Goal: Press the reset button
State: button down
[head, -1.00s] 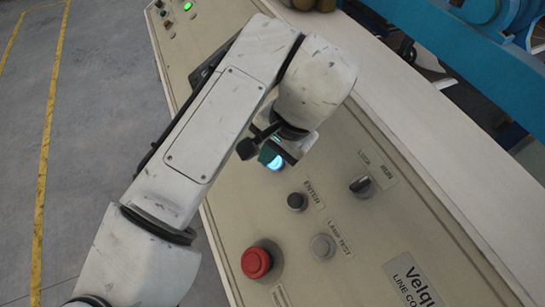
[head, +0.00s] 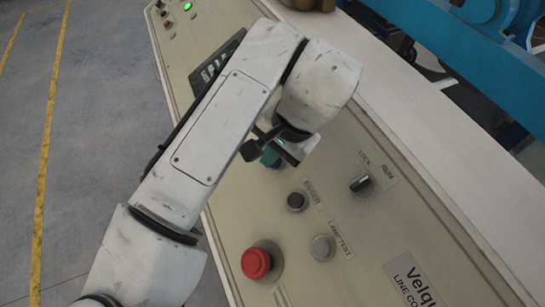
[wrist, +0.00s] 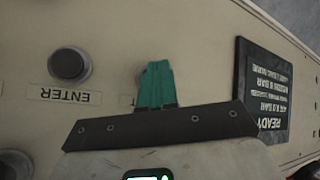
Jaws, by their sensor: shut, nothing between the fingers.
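My gripper (head: 270,157) is shut and empty, low over the sloping beige control panel (head: 225,215). No blue light shows at the fingertips in the head view. I cannot tell whether the fingertips touch the button or how far it is pushed in.
The black ENTER button (wrist: 69,64) is beside the fingers. Near it are a grey LAMP TEST button (head: 322,247), a LOCK/RUN key switch (head: 361,184) and a red mushroom button (head: 256,263). A display (wrist: 262,95) reads READY. Blue machinery (head: 455,45) stands behind.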

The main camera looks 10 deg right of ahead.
jog(key=shift+s+a+r+p, duration=0.1)
jog(key=shift+a+r+p, duration=0.3)
jog(key=shift+r+p, duration=0.3)
jog(key=shift+r, duration=0.15)
jog(key=r+p, duration=0.1)
jog(key=a+r+p, duration=0.2)
jog(key=r, duration=0.1)
jog(key=shift+s+a, duration=0.25)
jog(key=shift+s, duration=0.1)
dwell(1.0)
